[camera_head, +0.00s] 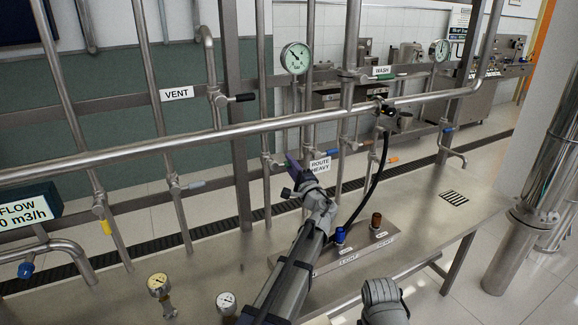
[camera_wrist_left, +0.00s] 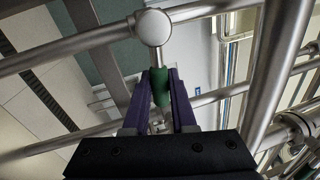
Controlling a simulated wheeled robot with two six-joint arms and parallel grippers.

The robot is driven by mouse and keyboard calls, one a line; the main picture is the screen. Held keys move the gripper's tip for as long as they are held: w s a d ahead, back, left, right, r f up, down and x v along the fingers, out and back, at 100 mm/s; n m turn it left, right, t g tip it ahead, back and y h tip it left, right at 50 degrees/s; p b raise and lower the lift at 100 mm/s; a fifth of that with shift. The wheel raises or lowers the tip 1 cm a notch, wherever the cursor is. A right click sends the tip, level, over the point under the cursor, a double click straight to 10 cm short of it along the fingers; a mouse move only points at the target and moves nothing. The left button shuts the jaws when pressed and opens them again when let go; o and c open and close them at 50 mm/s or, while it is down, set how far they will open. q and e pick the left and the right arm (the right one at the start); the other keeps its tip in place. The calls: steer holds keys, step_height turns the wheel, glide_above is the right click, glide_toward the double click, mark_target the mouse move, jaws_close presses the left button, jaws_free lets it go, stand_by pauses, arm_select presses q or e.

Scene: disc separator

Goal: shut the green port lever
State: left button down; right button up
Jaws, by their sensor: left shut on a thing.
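My left gripper (camera_head: 294,176) reaches up from the bottom middle of the head view to the pipework beside the ROUTE HEAVY label (camera_head: 320,164). In the left wrist view its two purple fingers (camera_wrist_left: 160,86) are shut on the green lever (camera_wrist_left: 160,80), one on each side of its grip. The lever's metal stem runs up to a round valve cap (camera_wrist_left: 153,27). My right gripper's jaws are not seen.
A long horizontal pipe (camera_head: 190,143) crosses above my left gripper. A black hose (camera_head: 377,178) hangs just right of it. Blue (camera_head: 340,235) and brown (camera_head: 376,220) knobs stand on a plate by my forearm. The bench top at right is mostly clear.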

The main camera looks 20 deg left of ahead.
arm_select(q)
steer(key=shift+r+n, duration=0.4)
steer(key=shift+n, duration=0.5)
steer(key=c, duration=0.7)
jaws_free()
steer(key=shift+c, duration=0.2)
steer(key=b+v, duration=0.1)
steer(key=v, duration=0.6)
steer(key=shift+s+d, duration=0.2)
steer(key=shift+d, duration=0.1)
steer(key=shift+f, duration=0.15)
